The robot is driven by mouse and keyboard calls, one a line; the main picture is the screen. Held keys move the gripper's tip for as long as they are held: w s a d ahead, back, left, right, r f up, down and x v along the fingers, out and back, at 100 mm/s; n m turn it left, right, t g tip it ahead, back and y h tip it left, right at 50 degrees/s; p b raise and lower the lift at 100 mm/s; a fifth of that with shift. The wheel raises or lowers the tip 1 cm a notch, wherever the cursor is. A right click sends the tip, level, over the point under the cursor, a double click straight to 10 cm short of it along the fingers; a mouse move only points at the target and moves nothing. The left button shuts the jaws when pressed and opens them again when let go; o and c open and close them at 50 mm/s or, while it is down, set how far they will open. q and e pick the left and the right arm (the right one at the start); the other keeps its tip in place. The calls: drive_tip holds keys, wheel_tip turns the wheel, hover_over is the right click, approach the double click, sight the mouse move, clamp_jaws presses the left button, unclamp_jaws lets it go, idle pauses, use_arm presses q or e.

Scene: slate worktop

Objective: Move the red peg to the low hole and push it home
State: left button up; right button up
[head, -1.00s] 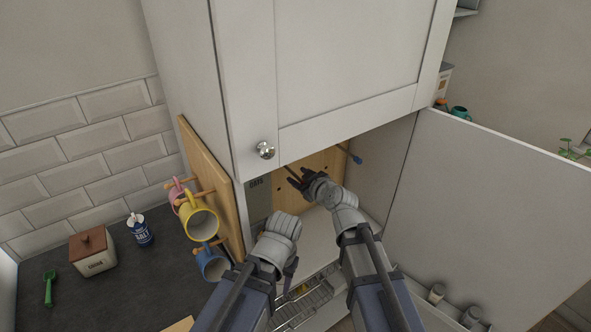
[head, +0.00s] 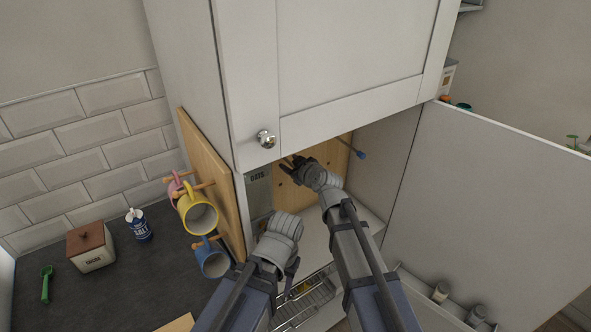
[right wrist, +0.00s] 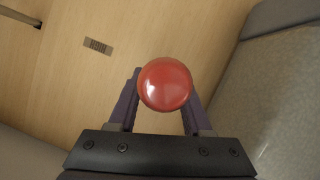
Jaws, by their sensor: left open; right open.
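In the right wrist view the round end of the red peg (right wrist: 165,85) faces the camera, between the two fingers of my right gripper (right wrist: 161,74). The fingers are apart, and I cannot tell whether they touch it. In the head view my right gripper (head: 290,161) reaches under the upper cabinet door, in front of the wooden back board (head: 325,180). The red peg is hidden there. A dark hole (head: 281,183) shows in the board; I cannot tell which is the low one. My left gripper (head: 291,268) is open and empty, lower down in front of the cabinet.
A blue-tipped peg (head: 360,155) sticks out of the board on the right. An oats tin (head: 258,190) stands at the left inside. The open door (head: 500,200) bounds the right; mugs (head: 199,217) hang on the left. A wire rack (head: 306,302) lies below.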

clamp_jaws()
idle(0.4)
drive_tip(key=shift+s, duration=0.1)
idle(1.3)
drive_tip(key=shift+s+d, duration=0.85)
drive_tip(key=shift+s, duration=0.3)
drive_tip(key=shift+s+d, duration=0.85)
drive_tip(key=shift+s, duration=0.25)
drive_tip(key=shift+f, duration=0.1)
drive_tip(key=s+d+f+b, duration=0.1)
drive_tip(key=s+f+b, duration=0.1)
drive_tip(key=f+b, duration=0.4)
drive_tip(key=s+d+f+b, duration=0.2)
drive_tip(key=f+b, duration=0.5)
drive_tip(key=shift+s+d+f, duration=0.15)
drive_tip(key=shift+s+f, duration=0.1)
drive_tip(key=shift+f, duration=0.1)
